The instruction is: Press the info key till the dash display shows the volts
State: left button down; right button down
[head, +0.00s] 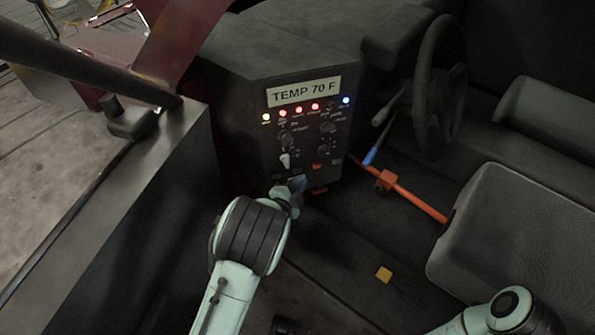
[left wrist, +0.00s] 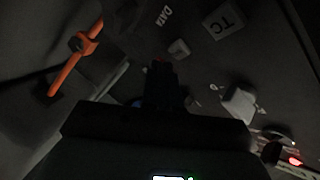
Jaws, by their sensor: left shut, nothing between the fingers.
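The dash display (head: 303,92) reads "TEMP 70 F" at the top of the dark dash panel (head: 275,150). My left gripper (head: 297,184) is at the low part of this panel, in front of its bottom row of keys. It is shut and empty. In the left wrist view its dark fingertips (left wrist: 163,78) point at the panel, near a small grey key (left wrist: 179,48) and the word "DATA". I cannot read an info label or tell whether the fingertips touch a key. My right gripper is out of view.
Lit lamps and several knobs (head: 286,138) fill the panel below the display. An orange bar (head: 415,199) lies at an angle right of the panel, below the steering wheel (head: 439,85). A grey seat (head: 520,225) is at right.

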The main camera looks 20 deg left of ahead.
pick_arm(q)
jog(key=shift+w+a, duration=0.1)
jog(key=shift+w, duration=0.05)
jog(key=shift+w+a, duration=0.15)
jog(key=shift+w, duration=0.1)
jog(key=shift+w+a, duration=0.25)
jog(key=shift+w, duration=0.05)
dwell(1.0)
jog(key=shift+s, duration=0.1)
jog(key=shift+s+d, duration=0.45)
jog(key=shift+s, duration=0.15)
jog(key=shift+s+d, duration=0.75)
jog(key=shift+s, duration=0.3)
jog(key=shift+s+d, duration=0.7)
jog(key=shift+s, duration=0.3)
jog(key=shift+r+p, duration=0.1)
jog(key=shift+p, duration=0.25)
